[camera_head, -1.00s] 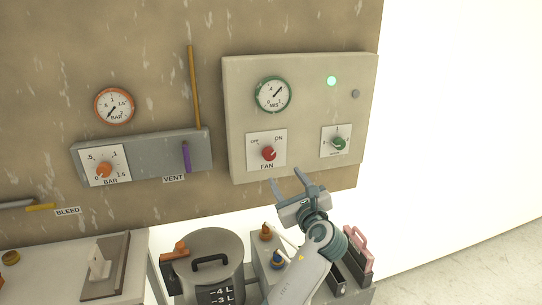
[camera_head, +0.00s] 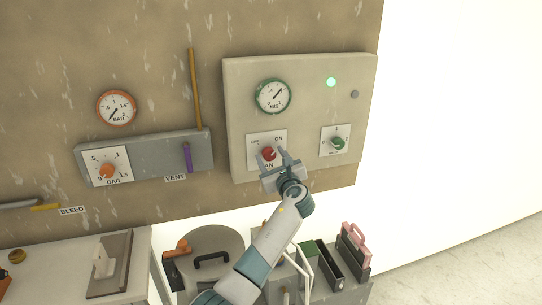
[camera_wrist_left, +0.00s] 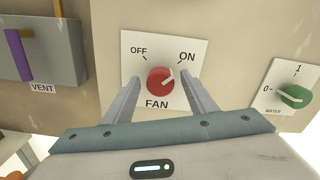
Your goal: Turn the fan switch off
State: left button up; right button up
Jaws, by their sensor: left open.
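The fan switch is a red round knob (camera_head: 269,154) on a white plate marked OFF at left and ON at right. In the left wrist view the red knob (camera_wrist_left: 160,81) has its pale pointer turned up and right, toward ON. My left gripper (camera_head: 273,157) is at the panel, in front of the fan plate. In the left wrist view its open fingers (camera_wrist_left: 160,95) stand to the left and right of the knob, with gaps visible on both sides. My right gripper is in neither view.
The green water knob (camera_head: 338,143) sits to the right on the same panel (camera_head: 305,90), under a lit green lamp (camera_head: 331,82). The purple vent lever (camera_head: 187,157) is to the left. A lidded pot (camera_head: 222,245) and a caddy stand below.

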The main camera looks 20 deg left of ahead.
pick_arm(q)
jog(key=shift+w, duration=0.1)
jog(key=c, duration=1.1)
jog(key=shift+o, duration=0.2)
